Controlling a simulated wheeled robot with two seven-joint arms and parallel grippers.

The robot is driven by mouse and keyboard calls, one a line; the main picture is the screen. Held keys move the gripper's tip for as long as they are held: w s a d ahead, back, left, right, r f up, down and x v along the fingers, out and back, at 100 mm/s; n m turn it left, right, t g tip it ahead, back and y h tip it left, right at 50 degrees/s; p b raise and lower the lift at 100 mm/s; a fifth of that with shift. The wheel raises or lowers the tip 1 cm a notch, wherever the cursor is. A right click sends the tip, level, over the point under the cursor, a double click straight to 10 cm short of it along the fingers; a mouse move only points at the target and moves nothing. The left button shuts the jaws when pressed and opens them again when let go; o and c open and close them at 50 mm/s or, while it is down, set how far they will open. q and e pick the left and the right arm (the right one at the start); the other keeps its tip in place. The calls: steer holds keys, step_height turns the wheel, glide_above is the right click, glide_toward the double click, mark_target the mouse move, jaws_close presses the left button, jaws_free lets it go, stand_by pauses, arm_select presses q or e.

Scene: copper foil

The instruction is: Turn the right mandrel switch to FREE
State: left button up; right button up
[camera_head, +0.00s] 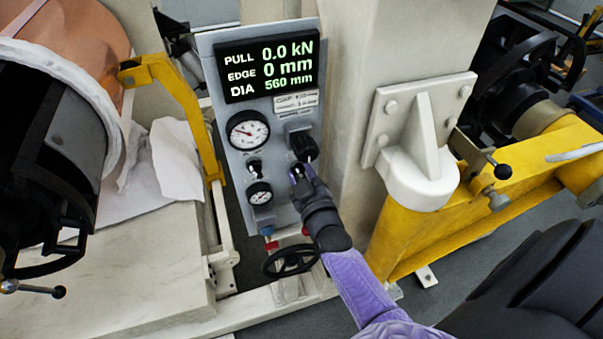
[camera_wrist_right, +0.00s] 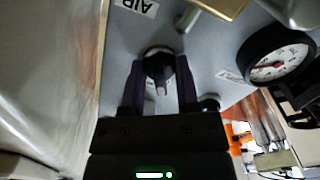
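A grey control panel (camera_head: 285,205) stands in the middle of the head view. A black switch (camera_head: 304,145) sits on its right side, just above my right gripper (camera_head: 300,173). In the right wrist view, a round dark knob (camera_wrist_right: 158,66) with a small pointer lies between the two fingers of my right gripper (camera_wrist_right: 160,85). The fingers are apart, one on each side of the knob, and I cannot tell whether they touch it. In the head view the gripper covers this part of the panel. No FREE lettering is readable. My left gripper is out of view.
The panel carries a display (camera_head: 265,68), a large gauge (camera_head: 248,130) and a small gauge (camera_head: 260,193). A black handwheel (camera_head: 290,261) sits below. A yellow arm (camera_head: 185,105) stands left, a white bracket (camera_head: 420,150) and yellow beam (camera_head: 400,240) right.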

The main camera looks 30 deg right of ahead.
jaws_close()
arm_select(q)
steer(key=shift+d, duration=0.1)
